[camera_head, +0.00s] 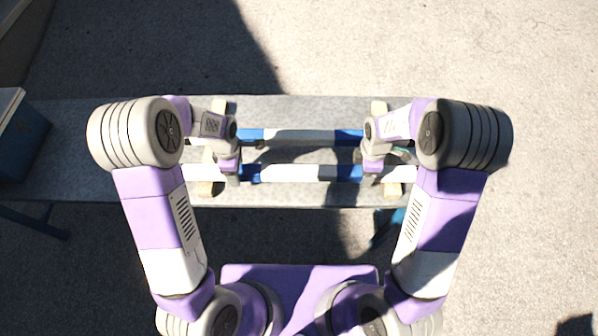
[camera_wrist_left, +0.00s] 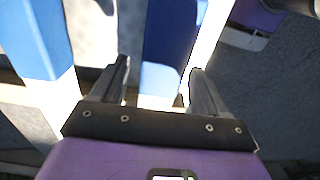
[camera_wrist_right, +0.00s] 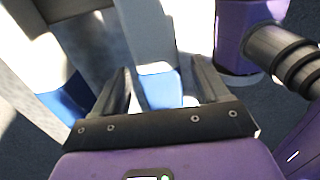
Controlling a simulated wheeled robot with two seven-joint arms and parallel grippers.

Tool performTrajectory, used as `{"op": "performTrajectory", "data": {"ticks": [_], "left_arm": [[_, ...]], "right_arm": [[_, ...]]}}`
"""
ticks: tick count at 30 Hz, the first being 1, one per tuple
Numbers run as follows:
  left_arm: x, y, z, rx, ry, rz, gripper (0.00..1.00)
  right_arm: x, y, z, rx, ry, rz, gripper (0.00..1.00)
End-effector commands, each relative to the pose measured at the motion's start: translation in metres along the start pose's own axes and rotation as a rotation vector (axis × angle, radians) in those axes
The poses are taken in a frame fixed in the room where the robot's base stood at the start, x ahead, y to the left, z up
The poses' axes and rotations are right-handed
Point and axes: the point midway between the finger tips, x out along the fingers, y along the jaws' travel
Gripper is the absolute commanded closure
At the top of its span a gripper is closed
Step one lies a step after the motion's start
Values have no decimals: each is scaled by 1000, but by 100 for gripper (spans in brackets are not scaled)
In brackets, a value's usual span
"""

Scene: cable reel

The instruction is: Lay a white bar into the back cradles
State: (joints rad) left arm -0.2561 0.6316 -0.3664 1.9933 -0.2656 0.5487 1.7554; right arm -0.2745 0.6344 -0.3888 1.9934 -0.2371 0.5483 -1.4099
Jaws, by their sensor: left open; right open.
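Two white bars with blue bands lie parallel across the bench, a back bar (camera_head: 295,136) and a front bar (camera_head: 300,172). My left gripper (camera_head: 236,178) is at the left part of the front bar. Its open fingers (camera_wrist_left: 158,75) stand either side of a blue band in the left wrist view. My right gripper (camera_head: 370,172) is at the right part of the front bar. Its open fingers (camera_wrist_right: 160,78) straddle a bar at a blue and white part. Pale supports show at left (camera_head: 221,106) and right (camera_head: 378,107); my arms hide much of them.
The grey bench (camera_head: 300,105) stands on concrete ground. A teal part (camera_head: 385,228) shows in front of the bench at right. Strong shadow crosses the scene.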

Motion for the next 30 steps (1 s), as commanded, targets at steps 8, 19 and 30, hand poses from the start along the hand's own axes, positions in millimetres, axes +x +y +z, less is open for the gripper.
{"op": "performTrajectory", "data": {"ticks": [8, 19, 30], "left_arm": [[10, 0, 0, 0, 0, 0, 26], [9, 0, 0, 0, 0, 1, 59], [9, 0, 0, 0, -1, 2, 100]], "right_arm": [[10, 0, 0, -1, -1, 0, 26], [9, 0, 0, -1, 0, 1, 59], [9, 0, 0, -1, 0, 1, 100]]}}
